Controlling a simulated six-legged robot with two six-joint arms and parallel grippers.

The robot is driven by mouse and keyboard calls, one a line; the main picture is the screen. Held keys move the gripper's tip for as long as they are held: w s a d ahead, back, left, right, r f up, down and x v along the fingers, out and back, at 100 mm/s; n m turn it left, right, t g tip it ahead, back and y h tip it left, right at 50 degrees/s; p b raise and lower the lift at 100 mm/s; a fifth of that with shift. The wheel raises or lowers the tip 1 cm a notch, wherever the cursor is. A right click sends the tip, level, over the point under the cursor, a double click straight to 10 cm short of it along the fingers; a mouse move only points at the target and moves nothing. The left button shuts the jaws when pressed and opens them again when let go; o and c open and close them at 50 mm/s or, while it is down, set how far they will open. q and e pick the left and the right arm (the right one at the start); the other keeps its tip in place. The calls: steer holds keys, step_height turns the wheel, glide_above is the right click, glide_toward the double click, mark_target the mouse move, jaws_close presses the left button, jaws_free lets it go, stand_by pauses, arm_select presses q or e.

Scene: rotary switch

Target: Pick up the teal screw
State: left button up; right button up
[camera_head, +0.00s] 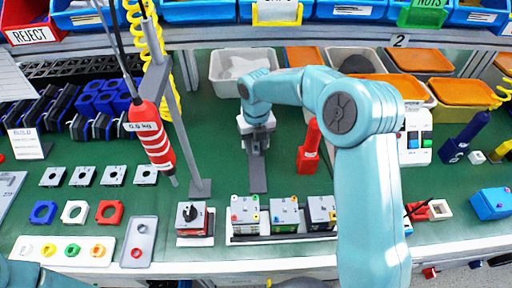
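Several small coloured screws lie in a white tray (60,264) at the lower left. A green to teal one (72,250) sits between a yellow screw (48,250) and an orange screw (97,250). My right gripper (257,148) is over the middle of the green mat, far up and right of that tray. Its fingers are small and dark, so I cannot tell whether they are open. My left arm shows only as a teal piece at the bottom left corner; its gripper is out of view.
A red screwdriver (152,135) hangs in front of a grey post (173,110). A small grey tray (139,240) holds a red piece beside the screw tray. Switch units (243,217) stand along the front edge. Coloured rings (75,212) lie behind the screws.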

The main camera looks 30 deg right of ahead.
mark_target(256, 146)
jaws_close()
steer(key=shift+r, duration=0.1)
step_height(256, 146, up, 12)
steer(key=p, duration=0.2)
steer(key=s+a+b, duration=0.2)
steer(key=s+a, duration=0.2)
steer(key=s, duration=0.4)
steer(key=s+a+b, duration=0.2)
steer(key=s+a, duration=0.2)
steer(key=s, duration=0.4)
step_height(256, 146, up, 2)
steer(key=p, duration=0.2)
steer(key=shift+r+p, duration=0.15)
steer(key=shift+p, duration=0.15)
steer(key=shift+s+d, duration=0.1)
steer(key=shift+s, duration=0.1)
